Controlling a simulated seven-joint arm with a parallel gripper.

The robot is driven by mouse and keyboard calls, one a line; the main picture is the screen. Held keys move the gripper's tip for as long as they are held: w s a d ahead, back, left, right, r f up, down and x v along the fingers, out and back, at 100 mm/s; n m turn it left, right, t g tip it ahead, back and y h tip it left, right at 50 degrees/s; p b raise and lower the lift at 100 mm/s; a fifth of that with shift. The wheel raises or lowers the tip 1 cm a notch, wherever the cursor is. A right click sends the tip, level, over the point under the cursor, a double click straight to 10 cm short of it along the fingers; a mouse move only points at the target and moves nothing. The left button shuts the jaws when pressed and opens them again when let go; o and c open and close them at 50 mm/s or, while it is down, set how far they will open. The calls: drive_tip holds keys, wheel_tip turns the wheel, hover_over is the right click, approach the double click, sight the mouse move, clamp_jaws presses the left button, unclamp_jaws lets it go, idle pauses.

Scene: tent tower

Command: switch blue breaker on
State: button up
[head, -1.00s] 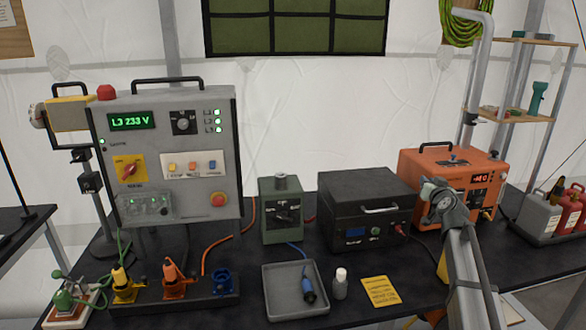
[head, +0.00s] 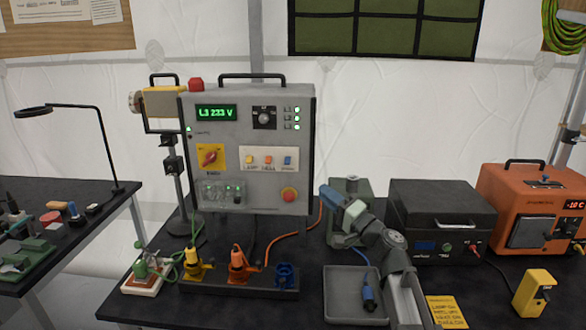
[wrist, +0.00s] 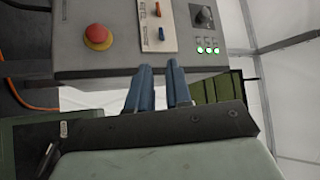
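The blue breaker (head: 288,161) is a small lever at the right end of a white plate on the grey power panel (head: 228,125). In the wrist view the blue breaker (wrist: 161,33) lies just beyond my fingertips. My gripper (head: 325,191) has blue fingers and is to the lower right of the breaker, apart from it. In the wrist view my gripper (wrist: 158,66) shows a narrow gap between its fingers, with nothing held. Whether the lever is up or down is too small to tell.
Yellow (head: 249,160) and orange (head: 268,160) breakers sit left of the blue one. A red stop button (head: 289,195) is just below it. A green box (head: 350,188) stands behind my arm. A grey tray (head: 342,303) and coloured plugs (head: 238,262) lie in front.

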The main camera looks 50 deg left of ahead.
sight(288, 160)
drive_tip(key=x, duration=1.4)
drive_tip(key=shift+s, duration=0.25)
drive_tip(key=shift+d, duration=0.1)
clamp_jaws()
